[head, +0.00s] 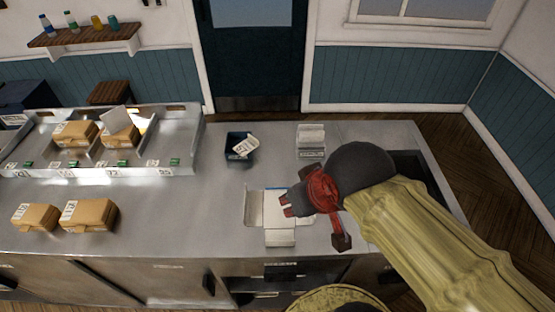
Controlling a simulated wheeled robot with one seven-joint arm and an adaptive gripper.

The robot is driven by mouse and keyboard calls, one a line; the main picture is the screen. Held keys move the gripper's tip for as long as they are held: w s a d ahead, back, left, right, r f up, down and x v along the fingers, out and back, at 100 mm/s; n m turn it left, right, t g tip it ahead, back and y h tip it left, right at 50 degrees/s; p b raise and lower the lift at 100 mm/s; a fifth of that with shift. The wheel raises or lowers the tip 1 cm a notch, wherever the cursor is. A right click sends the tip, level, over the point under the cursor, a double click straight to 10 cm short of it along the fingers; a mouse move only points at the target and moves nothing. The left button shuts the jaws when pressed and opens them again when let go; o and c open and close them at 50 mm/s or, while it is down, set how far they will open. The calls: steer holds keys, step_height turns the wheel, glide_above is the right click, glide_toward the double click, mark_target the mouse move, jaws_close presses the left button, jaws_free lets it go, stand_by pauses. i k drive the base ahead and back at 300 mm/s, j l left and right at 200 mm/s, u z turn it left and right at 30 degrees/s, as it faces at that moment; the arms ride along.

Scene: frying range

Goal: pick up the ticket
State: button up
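A white ticket with dark print (245,146) leans in a small dark square holder (239,155) near the middle of the steel counter. Another white paper piece (311,133) stands farther right on a small pale unit, and I cannot tell if it is also a ticket. My gripper (313,223), dark with red joints, is over the counter, to the right of and nearer than the holder. Its fingers look spread apart, with nothing seen between them. It partly covers a white open box-like tray (279,235) below it.
Brown cartons with white labels (88,215) sit at the left front of the counter. More cartons (76,133) lie on a raised steel rack (184,142) behind them. Bare counter (190,215) lies between the cartons and the white tray.

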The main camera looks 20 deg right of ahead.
mark_target(247, 146)
steer(key=j+z, duration=0.25)
steer(key=z, duration=0.15)
steer(key=i+j+z, duration=0.1)
steer(key=j+z, duration=0.25)
